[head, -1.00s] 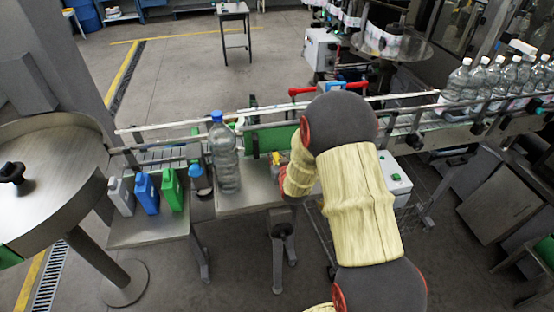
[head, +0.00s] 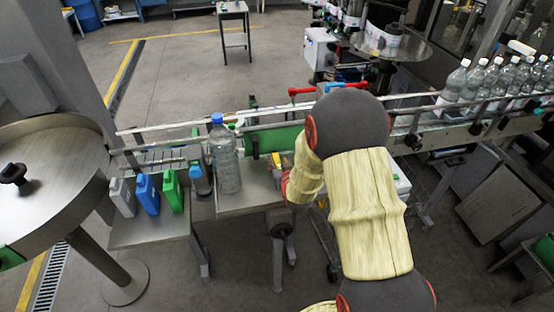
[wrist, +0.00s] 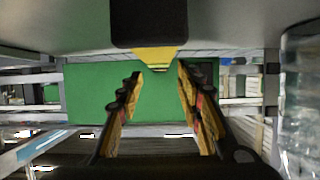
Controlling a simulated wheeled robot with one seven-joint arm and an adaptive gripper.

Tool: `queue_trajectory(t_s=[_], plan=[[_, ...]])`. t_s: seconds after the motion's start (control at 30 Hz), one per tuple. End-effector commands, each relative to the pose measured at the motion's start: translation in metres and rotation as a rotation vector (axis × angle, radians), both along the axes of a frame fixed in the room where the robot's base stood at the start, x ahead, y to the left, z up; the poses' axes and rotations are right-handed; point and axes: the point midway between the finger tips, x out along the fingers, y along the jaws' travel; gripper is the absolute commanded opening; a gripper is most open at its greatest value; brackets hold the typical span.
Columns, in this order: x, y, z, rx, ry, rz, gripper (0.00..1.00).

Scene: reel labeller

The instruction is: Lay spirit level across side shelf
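I cannot make out a spirit level in either view. My gripper (wrist: 158,92) is open in the wrist view. Its two fingers, with yellow-orange pads, stand well apart with only a green panel (wrist: 85,95) visible between them. A yellow-tipped black part at the top of the wrist view is unclear. In the head view my arm mostly hides the gripper, near the right end of a grey metal shelf (head: 240,202) beside the conveyor. This may be the side shelf.
A large clear bottle with blue cap (head: 225,165) stands on the grey shelf, left of my arm. White, blue and green jugs (head: 172,190) stand on a lower shelf further left. The conveyor rails (head: 170,125) run behind. Several bottles (head: 480,82) stand at the right.

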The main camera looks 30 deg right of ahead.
Motion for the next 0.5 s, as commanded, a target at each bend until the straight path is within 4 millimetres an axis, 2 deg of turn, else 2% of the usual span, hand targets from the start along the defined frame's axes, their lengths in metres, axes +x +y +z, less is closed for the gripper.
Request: queue_trajectory(t_s=[0.3, 0.5], plan=[[-0.048, 0.014, 0.023, -0.001, -0.005, 0.0, 0.36], [-0.065, 0.019, 0.032, -0.002, -0.006, 0.0, 0.36]])
